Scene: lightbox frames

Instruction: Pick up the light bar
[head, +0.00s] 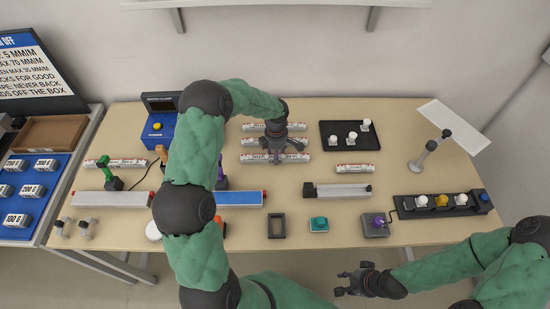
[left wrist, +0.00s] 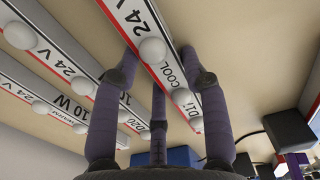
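Several white light bars with red ends and round bulbs lie on the table. Three lie in parallel rows at the back middle: a far bar (head: 252,127), a middle bar (head: 250,142) and a near bar (head: 250,158). My left gripper (head: 276,158) is low over the near bar, fingers pointing down. In the left wrist view its fingers (left wrist: 160,60) stand on both sides of that light bar (left wrist: 168,72), with a small gap on the right; firm contact is not clear. My right gripper (head: 345,282) is open and empty in front of the table edge.
A black tray (head: 330,143) with white bulbs, a short light bar (head: 356,169) and a grey bar fixture (head: 340,191) lie to the right. A blue box (head: 160,132) stands left. My left arm hides part of the table's left half.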

